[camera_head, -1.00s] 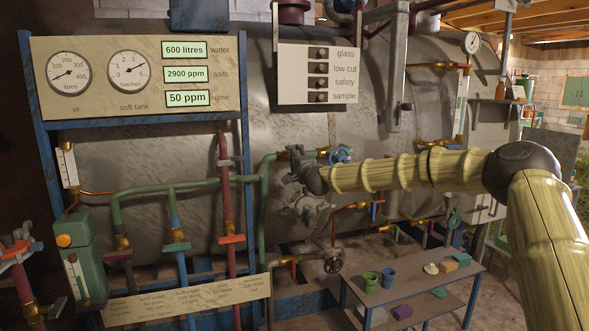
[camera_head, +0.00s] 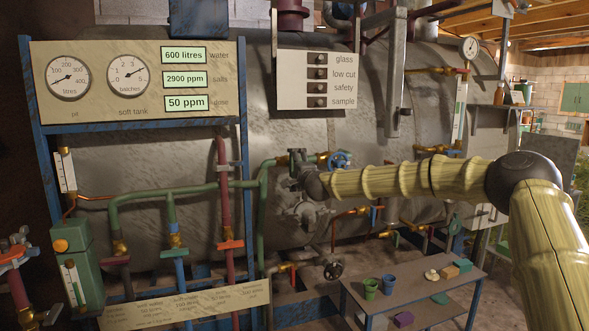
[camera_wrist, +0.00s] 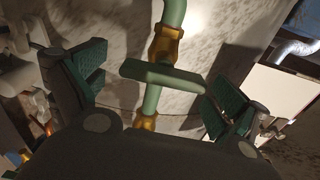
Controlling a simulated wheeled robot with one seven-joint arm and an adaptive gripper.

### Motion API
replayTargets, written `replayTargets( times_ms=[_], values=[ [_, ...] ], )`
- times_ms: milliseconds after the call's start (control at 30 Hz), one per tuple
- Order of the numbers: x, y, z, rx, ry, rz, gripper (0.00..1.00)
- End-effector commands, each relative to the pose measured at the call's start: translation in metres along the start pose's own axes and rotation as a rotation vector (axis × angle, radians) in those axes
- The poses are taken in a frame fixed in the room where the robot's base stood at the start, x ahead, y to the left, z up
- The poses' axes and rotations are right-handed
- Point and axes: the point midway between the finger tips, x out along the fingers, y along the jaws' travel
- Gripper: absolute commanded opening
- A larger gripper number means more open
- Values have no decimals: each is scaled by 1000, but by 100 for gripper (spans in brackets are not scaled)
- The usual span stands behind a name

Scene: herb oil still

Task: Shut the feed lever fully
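A green lever (camera_wrist: 162,75) lies across a green pipe (camera_wrist: 174,12) with brass fittings in the wrist view; I take it for the feed lever. My gripper (camera_wrist: 154,88) is open, one dark green finger pad on each side of the lever. Clear gaps show between the pads and the lever's ends, so it is not gripped. In the head view my gripper (camera_head: 303,212) is in front of the grey tank, right of a vertical green pipe (camera_head: 262,210). I cannot make out the lever there; my gripper and wrist may hide it.
A low table (camera_head: 405,300) with cups and blocks stands below right.

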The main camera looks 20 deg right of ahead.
Motion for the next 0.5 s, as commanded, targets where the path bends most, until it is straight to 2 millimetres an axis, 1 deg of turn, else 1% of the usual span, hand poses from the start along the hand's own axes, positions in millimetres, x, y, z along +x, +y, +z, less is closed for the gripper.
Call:
replayTargets(
  times_ms=[333,433,500],
  values=[
    [-1,-2,1,-2,-1,-2,100],
    [-7,-2,1,-3,-2,-2,100],
    [-14,-2,0,-2,-2,-1,100]
  ],
)
